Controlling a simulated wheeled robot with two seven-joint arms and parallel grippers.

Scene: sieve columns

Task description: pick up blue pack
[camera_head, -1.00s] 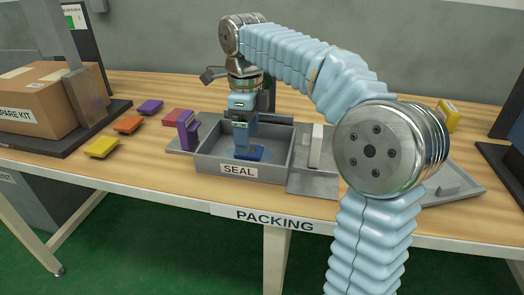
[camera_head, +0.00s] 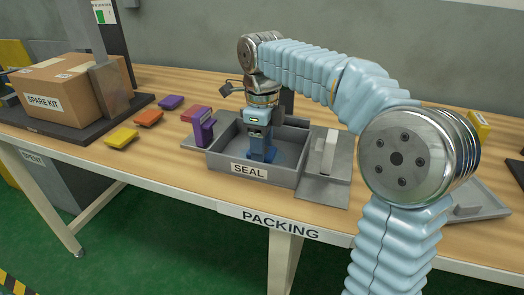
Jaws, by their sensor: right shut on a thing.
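The blue pack (camera_head: 262,156) is in the grey tray marked SEAL (camera_head: 291,174), in the middle of the table. My right gripper (camera_head: 262,149) reaches down into the tray from above and is shut on the blue pack. The fingers hide part of the pack, and I cannot tell whether it still touches the tray floor. My left gripper is not in the view.
Yellow (camera_head: 121,138), orange (camera_head: 149,118) and purple (camera_head: 171,102) packs lie left of the tray. A purple upright piece (camera_head: 204,129) stands at the tray's left side. A SPARE KIT box (camera_head: 65,90) is at far left. A white block (camera_head: 329,152) stands right of the tray.

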